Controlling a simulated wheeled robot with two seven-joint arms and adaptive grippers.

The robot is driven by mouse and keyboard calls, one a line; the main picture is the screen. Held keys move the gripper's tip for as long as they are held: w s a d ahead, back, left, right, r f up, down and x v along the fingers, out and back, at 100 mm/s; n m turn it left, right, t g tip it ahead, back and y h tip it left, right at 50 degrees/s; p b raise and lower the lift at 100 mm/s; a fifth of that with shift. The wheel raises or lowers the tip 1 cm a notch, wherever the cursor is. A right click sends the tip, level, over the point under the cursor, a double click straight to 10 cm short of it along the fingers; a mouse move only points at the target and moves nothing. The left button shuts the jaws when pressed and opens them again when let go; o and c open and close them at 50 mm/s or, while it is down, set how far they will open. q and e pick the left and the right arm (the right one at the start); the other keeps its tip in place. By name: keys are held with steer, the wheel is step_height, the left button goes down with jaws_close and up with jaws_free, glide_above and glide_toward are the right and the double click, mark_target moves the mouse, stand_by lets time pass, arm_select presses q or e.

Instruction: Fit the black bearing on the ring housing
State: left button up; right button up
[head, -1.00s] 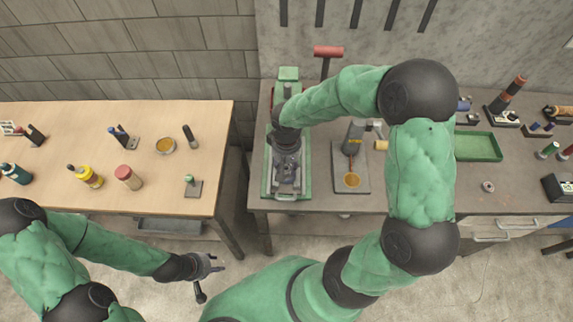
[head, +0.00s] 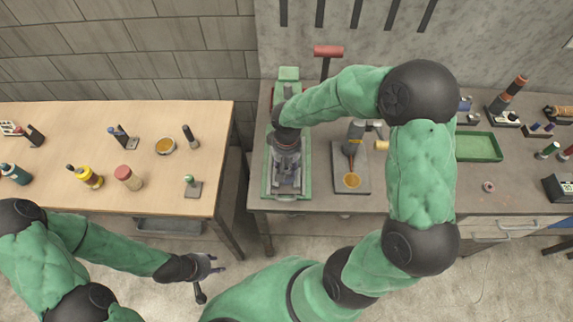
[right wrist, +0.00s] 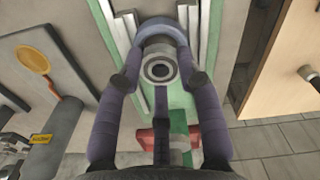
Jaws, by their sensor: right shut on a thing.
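My right gripper (head: 287,178) points down over the green-edged fixture (head: 266,183) on the grey bench. In the right wrist view my right gripper (right wrist: 159,80) has its fingers closed around a round, ringed piece, seemingly the black bearing (right wrist: 160,68); it looks dark grey with a paler ring and a dark centre. A rounded blue-grey part, perhaps the ring housing (right wrist: 163,28), shows just beyond it. I cannot tell whether the two touch. In the head view the gripper hides both. My left gripper (head: 211,266) is open and empty over the floor, in front of the wooden table.
A plate (head: 363,184) with a grey tool and yellow disc stands right of the fixture. A red-handled tool (head: 328,52) is behind. A green tray (head: 479,147) lies further right. The wooden table (head: 60,120) at left holds several small items; a gap separates it from the bench.

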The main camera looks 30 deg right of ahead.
steer(key=shift+f+b, duration=0.7)
steer(key=shift+f, duration=0.1)
stand_by(0.8)
steer(key=o, duration=1.3)
steer(key=shift+c, duration=0.2)
step_height(320, 180, up, 12)
